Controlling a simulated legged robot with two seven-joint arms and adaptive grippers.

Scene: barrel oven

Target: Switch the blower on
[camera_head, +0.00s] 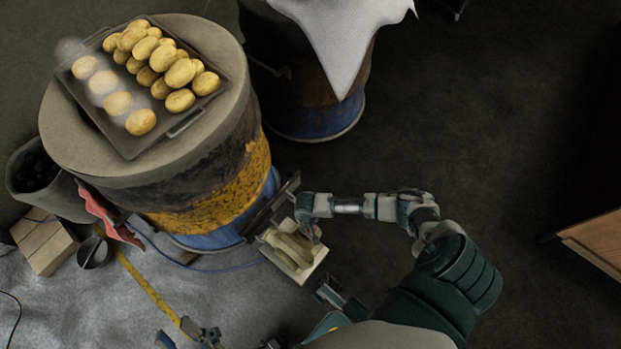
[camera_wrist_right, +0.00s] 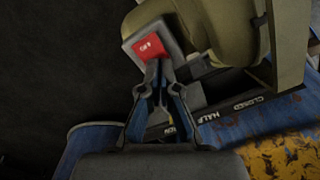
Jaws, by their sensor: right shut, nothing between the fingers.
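The blower (camera_head: 290,250) is a beige unit at the foot of the barrel oven (camera_head: 215,185) in the head view. Its beige body also fills the upper right of the right wrist view (camera_wrist_right: 228,30). A red rocker switch (camera_wrist_right: 148,46) with white marks sits in a grey housing there. My right gripper (camera_wrist_right: 156,70) is shut and empty, its fingertips at the switch's lower edge; I cannot tell whether they touch it. In the head view my right gripper (camera_head: 310,230) is over the blower. My left gripper (camera_head: 188,333) is low at the bottom edge, away from the blower; its fingers are unclear.
A tray (camera_head: 130,148) of potatoes lies on top of the oven. Another barrel (camera_head: 315,122) with a white cloth (camera_head: 345,45) stands behind.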

